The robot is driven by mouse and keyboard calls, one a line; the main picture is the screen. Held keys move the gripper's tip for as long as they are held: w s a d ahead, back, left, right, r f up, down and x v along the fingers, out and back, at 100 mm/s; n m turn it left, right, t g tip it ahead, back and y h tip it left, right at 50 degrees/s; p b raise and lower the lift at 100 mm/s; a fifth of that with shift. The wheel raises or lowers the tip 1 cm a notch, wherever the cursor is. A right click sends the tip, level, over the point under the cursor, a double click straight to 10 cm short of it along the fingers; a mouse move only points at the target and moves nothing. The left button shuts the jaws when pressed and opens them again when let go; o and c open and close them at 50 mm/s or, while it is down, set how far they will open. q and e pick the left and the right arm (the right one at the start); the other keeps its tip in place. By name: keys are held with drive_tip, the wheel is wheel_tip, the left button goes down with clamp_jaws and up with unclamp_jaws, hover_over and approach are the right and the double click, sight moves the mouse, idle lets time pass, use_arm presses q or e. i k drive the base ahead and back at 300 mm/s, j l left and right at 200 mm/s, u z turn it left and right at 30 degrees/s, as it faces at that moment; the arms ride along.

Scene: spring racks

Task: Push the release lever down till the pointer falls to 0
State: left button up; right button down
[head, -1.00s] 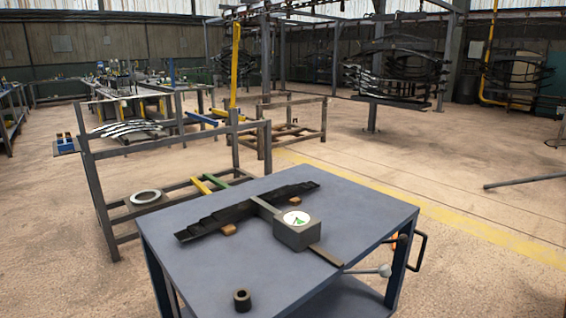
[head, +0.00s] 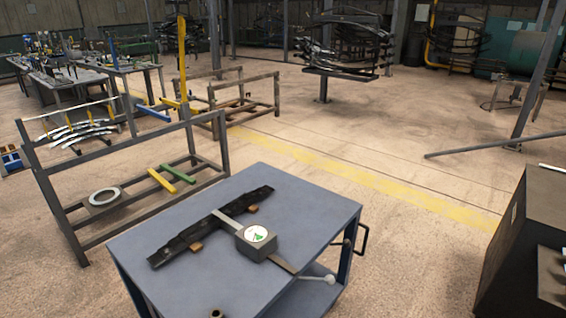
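A grey gauge box (head: 256,242) with a round white dial (head: 259,234) sits on the blue-grey cart table (head: 185,287). The dial has a green area and a pointer too small to read. A flat bar runs through the box and across a dark leaf spring (head: 190,238), which rests on small wooden blocks. A lever with a pale ball knob (head: 329,280) sticks out at the table's right edge, near the bar's end; I take it as the release lever. Neither of my grippers is in view.
A dark cabinet (head: 518,240) stands at the right, with floor between it and the cart. A cart handle (head: 361,241) juts from the right side. A metal rack frame (head: 75,237) stands close at the left. A small dark ring (head: 216,314) is cut off at the bottom edge.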

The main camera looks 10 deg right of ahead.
sight(345, 243)
drive_tip(key=i+l+u, duration=0.15)
drive_tip(key=l, duration=0.2)
drive_tip(key=i+l+u, duration=0.15)
drive_tip(key=l, duration=0.2)
drive_tip(key=i+l+u, duration=0.15)
drive_tip(key=l, duration=0.2)
drive_tip(key=i+l+u, duration=0.15)
drive_tip(key=l, duration=0.2)
